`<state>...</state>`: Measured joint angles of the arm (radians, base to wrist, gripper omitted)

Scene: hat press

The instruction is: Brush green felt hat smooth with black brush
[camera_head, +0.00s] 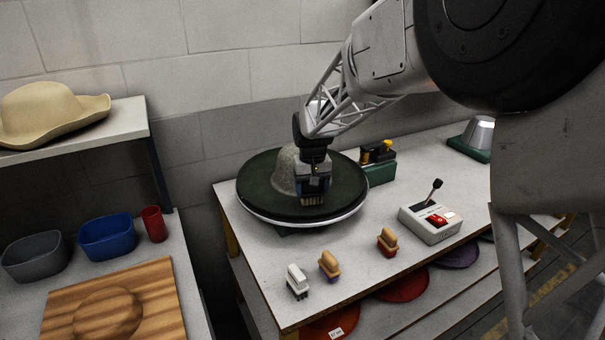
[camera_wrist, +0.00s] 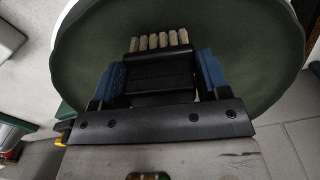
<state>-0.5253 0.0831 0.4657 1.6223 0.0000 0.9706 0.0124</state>
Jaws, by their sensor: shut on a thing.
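The green felt hat (camera_head: 258,198) lies on a round turntable plate, with a wide dark-green brim and a paler, greyish-green crown (camera_head: 287,172). Its brim fills much of the wrist view (camera_wrist: 230,45). My gripper (camera_head: 313,188) is at the front right of the crown, over the brim. Its blue fingers are shut on the black brush (camera_wrist: 160,72), whose pale bristle tufts (camera_wrist: 160,42) point toward the brim. In the head view the bristles sit at the brim surface; whether they touch cannot be told. My gripper hides part of the crown.
Three small brushes, white (camera_head: 297,281), tan with purple (camera_head: 329,265) and tan with red (camera_head: 388,241), stand along the table's front. A control box with a lever (camera_head: 431,223) is at the right. A green block with a black-and-yellow top (camera_head: 379,165) stands behind the hat.

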